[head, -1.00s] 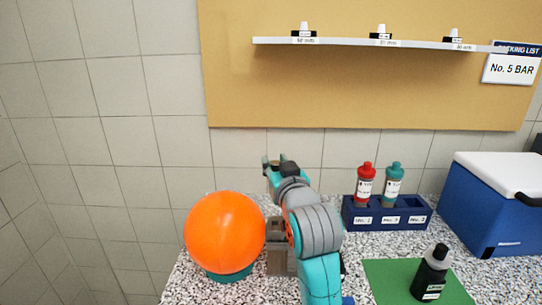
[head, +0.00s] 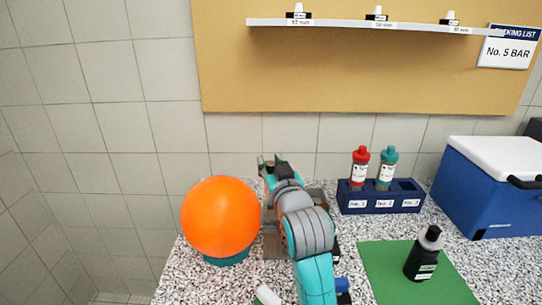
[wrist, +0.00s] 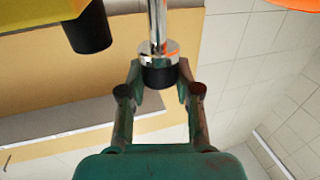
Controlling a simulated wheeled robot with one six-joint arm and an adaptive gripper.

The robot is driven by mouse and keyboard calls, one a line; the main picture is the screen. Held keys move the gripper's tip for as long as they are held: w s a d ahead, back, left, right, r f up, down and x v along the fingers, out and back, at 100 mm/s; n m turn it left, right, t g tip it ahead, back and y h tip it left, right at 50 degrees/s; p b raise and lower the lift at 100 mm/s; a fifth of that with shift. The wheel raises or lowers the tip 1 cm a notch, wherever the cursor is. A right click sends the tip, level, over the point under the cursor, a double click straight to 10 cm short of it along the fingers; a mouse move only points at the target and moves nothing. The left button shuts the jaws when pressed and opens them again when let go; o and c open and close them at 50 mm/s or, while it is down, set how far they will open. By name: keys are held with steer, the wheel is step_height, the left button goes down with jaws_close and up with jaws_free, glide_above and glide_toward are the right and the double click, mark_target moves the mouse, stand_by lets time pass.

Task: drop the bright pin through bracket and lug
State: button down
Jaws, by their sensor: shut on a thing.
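In the wrist view, a bright chrome pin (wrist: 157,25) with a wide collar and a black end (wrist: 160,75) sits between my fingertips. My gripper (wrist: 160,80) is shut on that black end, and the shaft runs towards the picture's top. In the head view, my gripper (head: 272,165) is raised at the back of the bench, right of the orange ball; the pin cannot be made out there. A grey-brown block (head: 272,246) shows partly behind my arm; I cannot tell whether it is the bracket. No lug can be made out.
The large orange ball (head: 220,218) stands close left of my arm. A blue rack (head: 380,198) with red-capped and teal-capped bottles is to the right. A black bottle (head: 424,254) stands on a green mat (head: 390,285). A yellow part with a black end (wrist: 80,25) is near the pin.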

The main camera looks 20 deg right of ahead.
steer(key=shift+f, duration=0.7)
steer(key=shift+f, duration=1.3)
stand_by(1.0)
steer(key=shift+r, duration=0.1)
steer(key=shift+r, duration=0.85)
steer(key=shift+f, duration=0.9)
stand_by(1.0)
steer(key=c, duration=0.7)
jaws_free()
steer(key=shift+f, duration=0.1)
steer(key=shift+f, duration=0.1)
